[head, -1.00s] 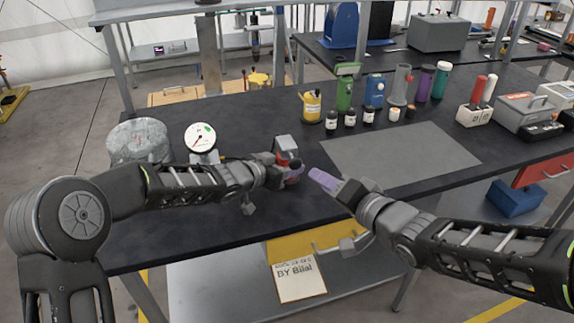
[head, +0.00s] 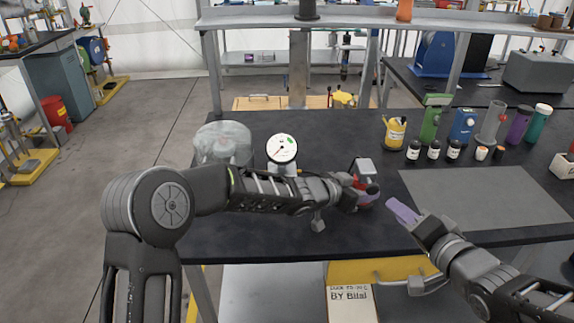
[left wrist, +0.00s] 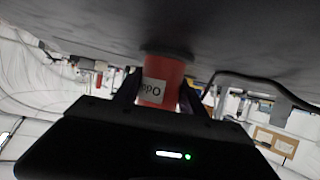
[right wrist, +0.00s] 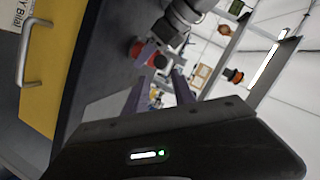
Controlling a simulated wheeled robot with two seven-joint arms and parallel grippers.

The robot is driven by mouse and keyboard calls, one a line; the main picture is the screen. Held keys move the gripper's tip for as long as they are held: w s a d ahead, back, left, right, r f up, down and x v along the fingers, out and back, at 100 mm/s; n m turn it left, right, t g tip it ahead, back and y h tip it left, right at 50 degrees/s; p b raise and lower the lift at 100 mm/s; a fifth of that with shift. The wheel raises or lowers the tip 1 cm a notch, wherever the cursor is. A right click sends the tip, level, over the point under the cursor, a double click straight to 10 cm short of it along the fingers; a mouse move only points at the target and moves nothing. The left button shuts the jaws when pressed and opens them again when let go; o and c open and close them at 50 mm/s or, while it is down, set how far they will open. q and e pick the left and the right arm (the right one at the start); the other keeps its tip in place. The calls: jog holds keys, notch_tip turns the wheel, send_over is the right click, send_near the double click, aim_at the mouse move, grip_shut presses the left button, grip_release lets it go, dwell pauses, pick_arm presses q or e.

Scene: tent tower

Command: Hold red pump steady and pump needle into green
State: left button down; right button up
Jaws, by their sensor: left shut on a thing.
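The red pump (head: 368,199) stands near the front edge of the dark bench, with a grey block and dark knob near its top. My left gripper (head: 352,188) is shut on its red body; the left wrist view shows the labelled red part (left wrist: 160,85) between the fingers. The white gauge (head: 282,148) stands left of the pump; its red needle appears to point lower left, away from the green patch at upper right. My right gripper (head: 400,208) is right of the pump, apart from it. Its fingers are open and empty in the right wrist view (right wrist: 155,90).
A grey mat (head: 480,197) lies to the right. Small dark bottles (head: 433,150), a yellow container (head: 394,134) and green (head: 432,122) and blue (head: 463,124) containers stand behind it. A clear, round object (head: 222,143) is left of the gauge. A yellow drawer (head: 385,268) hangs below the bench edge.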

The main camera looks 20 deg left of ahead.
jog(key=c, duration=0.3)
jog(key=shift+w+a+f, duration=0.15)
jog(key=shift+w+a, duration=0.1)
jog(key=shift+a, duration=0.2)
jog(key=c, duration=0.3)
jog(key=a+m+g+h, duration=0.1)
jog(key=w+a+m+g+h, duration=0.1)
jog(key=a, duration=0.1)
jog(key=w+a+m+g+h, duration=0.1)
jog(key=shift+a+g+h, duration=0.35)
jog(key=shift+g+h, duration=0.05)
grip_shut()
jog(key=s+a+r+m+g+h, duration=0.1)
jog(key=s+r+m+h, duration=0.3)
jog(key=r+m+h, duration=0.1)
notch_tip(320, 180, up, 2)
jog(key=shift+s+r+g+h, duration=0.1)
jog(key=shift+s+g+h, duration=0.3)
jog(key=shift+h, duration=0.3)
